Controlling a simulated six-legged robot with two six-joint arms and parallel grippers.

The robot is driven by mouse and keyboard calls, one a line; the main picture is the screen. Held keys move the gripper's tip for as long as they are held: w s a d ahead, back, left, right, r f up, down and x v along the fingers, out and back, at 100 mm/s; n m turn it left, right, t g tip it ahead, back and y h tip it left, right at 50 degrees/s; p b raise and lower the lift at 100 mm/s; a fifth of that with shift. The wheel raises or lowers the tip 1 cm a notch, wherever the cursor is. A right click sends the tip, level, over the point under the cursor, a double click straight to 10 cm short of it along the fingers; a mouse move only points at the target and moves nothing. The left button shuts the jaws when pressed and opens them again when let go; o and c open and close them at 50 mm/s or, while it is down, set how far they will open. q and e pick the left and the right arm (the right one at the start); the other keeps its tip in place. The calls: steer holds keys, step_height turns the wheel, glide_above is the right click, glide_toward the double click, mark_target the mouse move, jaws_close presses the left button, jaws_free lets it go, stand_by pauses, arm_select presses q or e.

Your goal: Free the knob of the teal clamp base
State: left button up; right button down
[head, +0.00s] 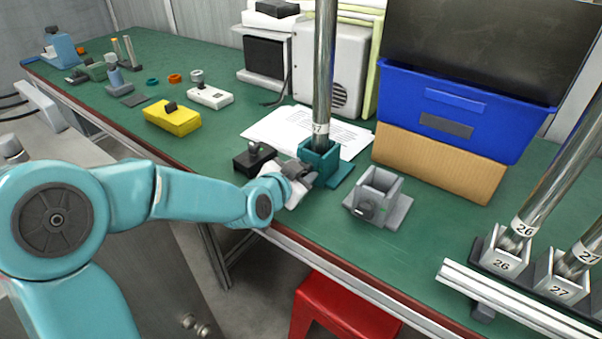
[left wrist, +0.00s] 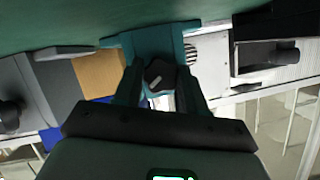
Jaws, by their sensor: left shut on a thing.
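The teal clamp base (head: 322,158) stands on the green bench with a tall metal post (head: 325,70) upright in it. In the left wrist view the teal base (left wrist: 180,40) is straight ahead, with its dark knob (left wrist: 159,74), which bears a pale mark, between my fingers. My left gripper (head: 299,172) is at the near side of the base, shut on the knob. The gripper hides the knob in the head view. My right gripper is not in view.
A grey clamp base (head: 391,203) with its own knob stands close on the right. A black block (head: 243,163) is close on the left. Paper (head: 277,128) lies behind. A blue bin (head: 400,100) on a cardboard box stands further back. A red stool (head: 345,312) is below the bench edge.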

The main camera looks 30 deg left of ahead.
arm_select(q)
steer(key=o, duration=1.1)
steer(key=shift+c, duration=0.2)
steer(key=p+v, duration=0.1)
steer(key=v, duration=0.9)
steer(key=shift+a+r+p, duration=0.1)
steer(key=shift+r+p, duration=0.1)
steer(key=shift+p, duration=0.2)
steer(key=b+v, duration=0.2)
steer(key=v, duration=0.4)
steer(key=shift+s, duration=0.2)
steer(key=shift+f, duration=0.1)
